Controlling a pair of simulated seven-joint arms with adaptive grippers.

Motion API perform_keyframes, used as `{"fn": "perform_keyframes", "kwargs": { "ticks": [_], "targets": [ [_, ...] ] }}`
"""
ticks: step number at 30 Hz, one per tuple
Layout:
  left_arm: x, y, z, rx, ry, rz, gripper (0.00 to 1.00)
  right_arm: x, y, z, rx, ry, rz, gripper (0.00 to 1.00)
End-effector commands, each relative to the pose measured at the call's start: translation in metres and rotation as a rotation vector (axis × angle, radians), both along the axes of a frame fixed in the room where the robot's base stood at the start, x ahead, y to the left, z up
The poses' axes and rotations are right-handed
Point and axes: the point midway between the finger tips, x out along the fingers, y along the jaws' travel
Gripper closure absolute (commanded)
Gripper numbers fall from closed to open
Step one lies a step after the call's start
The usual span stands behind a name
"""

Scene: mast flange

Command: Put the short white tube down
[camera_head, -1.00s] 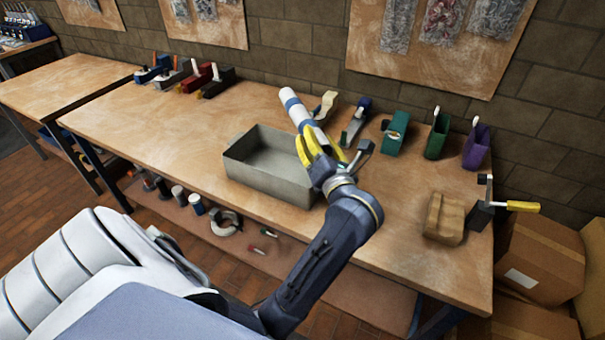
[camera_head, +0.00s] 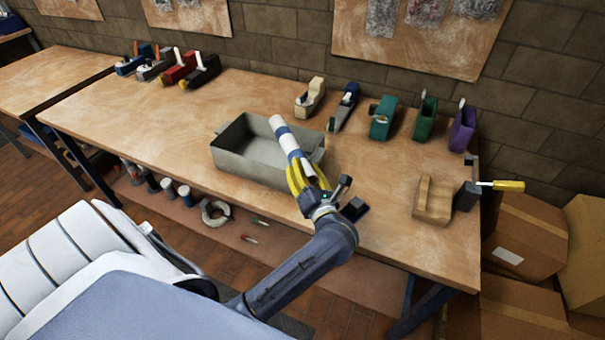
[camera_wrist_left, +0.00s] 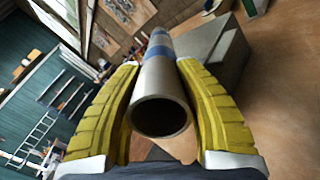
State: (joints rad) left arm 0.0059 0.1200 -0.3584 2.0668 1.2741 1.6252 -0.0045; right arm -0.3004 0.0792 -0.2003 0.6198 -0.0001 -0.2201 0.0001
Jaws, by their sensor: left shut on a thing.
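The short white tube (camera_head: 287,141) with blue bands is held in my left gripper (camera_head: 308,182). It is tilted, and its upper end reaches over the right side of the grey metal bin (camera_head: 229,155). In the left wrist view the tube (camera_wrist_left: 159,88) lies between the yellow fingers (camera_wrist_left: 160,110), its open hollow end facing the camera. The fingers are shut on it. Whether the tube touches the bin's rim cannot be told. My right gripper is not in view.
Tape dispensers stand along the back of the table, including a beige one (camera_head: 310,98) and a teal one (camera_head: 383,118). A wooden block (camera_head: 433,201) and a vise with a yellow handle (camera_head: 497,186) are at the right. Bare tabletop (camera_head: 385,175) lies right of the gripper.

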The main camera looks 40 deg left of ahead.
Motion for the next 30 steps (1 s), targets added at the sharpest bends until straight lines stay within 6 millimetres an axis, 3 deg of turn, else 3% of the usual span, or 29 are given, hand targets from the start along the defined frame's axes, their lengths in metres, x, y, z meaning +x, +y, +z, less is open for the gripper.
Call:
{"fn": "perform_keyframes", "kwargs": {
  "ticks": [6,26,27,30],
  "targets": [
    [0.000,0.000,-0.018,0.003,0.000,0.001,1.00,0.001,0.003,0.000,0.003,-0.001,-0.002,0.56],
    [0.000,0.000,-0.027,0.002,-0.002,0.000,1.00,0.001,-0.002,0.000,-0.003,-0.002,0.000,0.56],
    [0.000,0.000,-0.029,0.001,-0.001,0.000,0.64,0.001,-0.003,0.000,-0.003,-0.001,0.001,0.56],
    [0.000,0.000,-0.028,0.001,-0.001,0.000,0.52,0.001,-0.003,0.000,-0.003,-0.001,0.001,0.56]
  ]
}}
